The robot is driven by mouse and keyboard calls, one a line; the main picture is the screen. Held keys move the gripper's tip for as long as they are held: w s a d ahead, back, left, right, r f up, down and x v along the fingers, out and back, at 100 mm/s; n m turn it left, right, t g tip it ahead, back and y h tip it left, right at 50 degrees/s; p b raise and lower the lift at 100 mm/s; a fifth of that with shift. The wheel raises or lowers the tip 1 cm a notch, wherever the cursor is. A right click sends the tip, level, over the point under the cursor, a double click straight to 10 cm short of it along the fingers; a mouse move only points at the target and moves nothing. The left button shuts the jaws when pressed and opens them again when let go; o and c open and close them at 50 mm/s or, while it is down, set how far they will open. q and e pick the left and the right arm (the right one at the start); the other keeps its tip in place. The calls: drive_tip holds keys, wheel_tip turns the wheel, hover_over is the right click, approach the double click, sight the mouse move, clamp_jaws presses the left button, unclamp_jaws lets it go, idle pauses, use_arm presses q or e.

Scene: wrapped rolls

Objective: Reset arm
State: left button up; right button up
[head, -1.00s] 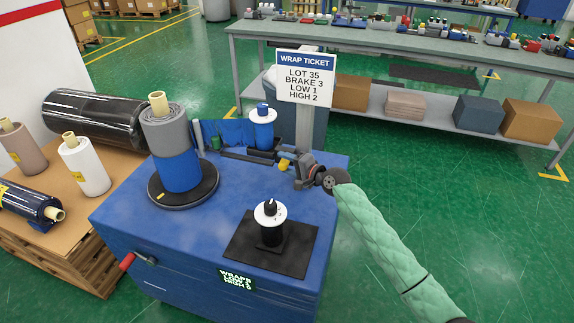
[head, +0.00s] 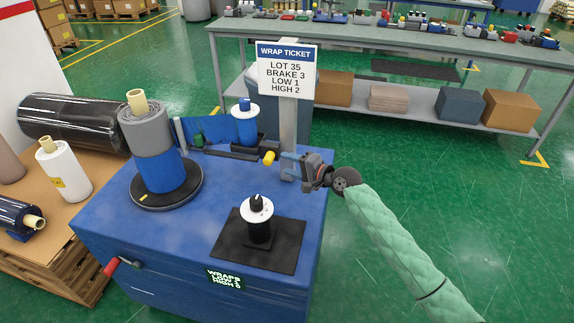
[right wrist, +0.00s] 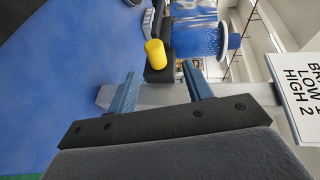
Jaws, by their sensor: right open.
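My right gripper (head: 290,168) is open over the back right part of the blue machine top, in front of the ticket post. In the right wrist view its two blue fingers (right wrist: 161,92) stand apart with nothing between them. A yellow knob (head: 269,157) lies just left of it; it also shows beyond the fingers in the right wrist view (right wrist: 155,53). My right arm, in a green padded sleeve, comes in from the lower right. My left gripper is not seen.
A wrapped roll (head: 159,150) stands on a black turntable (head: 140,202) at left. A black dial with a white disc (head: 257,210) stands on a dark mat (head: 225,239). The wrap ticket sign (head: 287,50) rises behind. A blue film spool (head: 245,127) is at the back. Green floor at right is clear.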

idle(0.4)
drive_tip(key=s+d+f+n+g+h, duration=0.2)
drive_tip(key=s+d+f+n+h, duration=0.15)
drive_tip(key=s, duration=0.55)
drive_tip(key=s+d+f+n+g+h, duration=0.1)
drive_tip(key=s+d+f+n+h, duration=0.3)
drive_tip(key=s, duration=0.5)
drive_tip(key=s+d+f+n+g+h, duration=0.25)
drive_tip(key=s+f+h, duration=0.2)
drive_tip(key=s, duration=0.45)
drive_tip(key=s+f+g, duration=0.1)
drive_tip(key=s+f, duration=0.3)
drive_tip(key=s, duration=0.3)
drive_tip(key=s+f+g, duration=0.1)
drive_tip(key=s+f, duration=0.3)
drive_tip(key=s, duration=0.3)
drive_tip(key=s+a+f+g+y, duration=0.1)
drive_tip(key=s+f, duration=0.3)
drive_tip(key=s, duration=0.3)
drive_tip(key=shift+s+m, duration=0.25)
drive_tip(key=shift+m, duration=0.05)
drive_tip(key=shift+a+r+g, duration=0.1)
drive_tip(key=shift+a+g, duration=0.05)
drive_tip(key=shift+g, duration=0.1)
